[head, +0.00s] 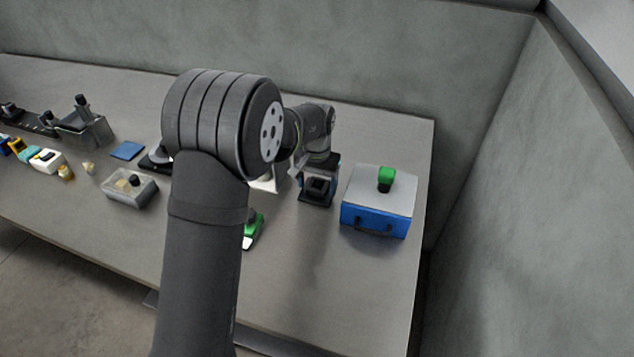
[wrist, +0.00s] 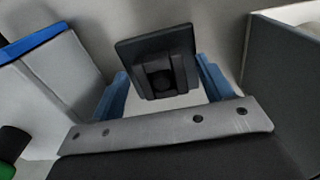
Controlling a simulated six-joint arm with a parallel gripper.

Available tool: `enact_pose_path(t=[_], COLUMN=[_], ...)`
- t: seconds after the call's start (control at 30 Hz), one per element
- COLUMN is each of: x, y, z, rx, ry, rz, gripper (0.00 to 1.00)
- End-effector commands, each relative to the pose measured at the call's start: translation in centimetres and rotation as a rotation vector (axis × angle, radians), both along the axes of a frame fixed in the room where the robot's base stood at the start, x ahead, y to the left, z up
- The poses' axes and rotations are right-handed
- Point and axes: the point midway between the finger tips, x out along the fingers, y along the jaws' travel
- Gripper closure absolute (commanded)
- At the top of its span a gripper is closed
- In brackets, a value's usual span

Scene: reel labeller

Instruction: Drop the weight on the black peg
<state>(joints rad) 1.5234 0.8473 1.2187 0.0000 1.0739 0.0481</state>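My gripper (wrist: 165,85) is low over the right part of the table, left of the blue case. Its blue fingers stand on either side of a black block with a square plate (wrist: 155,46), which also shows in the head view (head: 317,187). The right finger is close against the block; a narrow light gap seems to show at the left one. I cannot tell whether it is gripped or whether it touches the table. A dark upright peg (head: 82,101) stands on a grey metal box at the left. I cannot tell for sure which thing is the weight.
The blue case (head: 375,221) with a grey lid and a green-and-black knob (head: 386,177) stands right of my gripper. A clear box (head: 130,190), a blue square (head: 127,150) and several small parts lie left. A green item (head: 252,230) is partly behind my arm. The front right table is clear.

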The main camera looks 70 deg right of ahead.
Motion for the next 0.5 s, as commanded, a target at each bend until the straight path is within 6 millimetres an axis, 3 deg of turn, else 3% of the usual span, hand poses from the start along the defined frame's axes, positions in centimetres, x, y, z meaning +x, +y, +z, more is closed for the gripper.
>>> enact_pose_path(t=[0.27, 0.5], x=[0.0, 0.0], y=[0.0, -0.1], z=[0.2, 3.7], rx=[-0.001, -0.006], ry=[0.0, 0.0], rz=[0.0, 0.0], gripper=[0.28, 0.28])
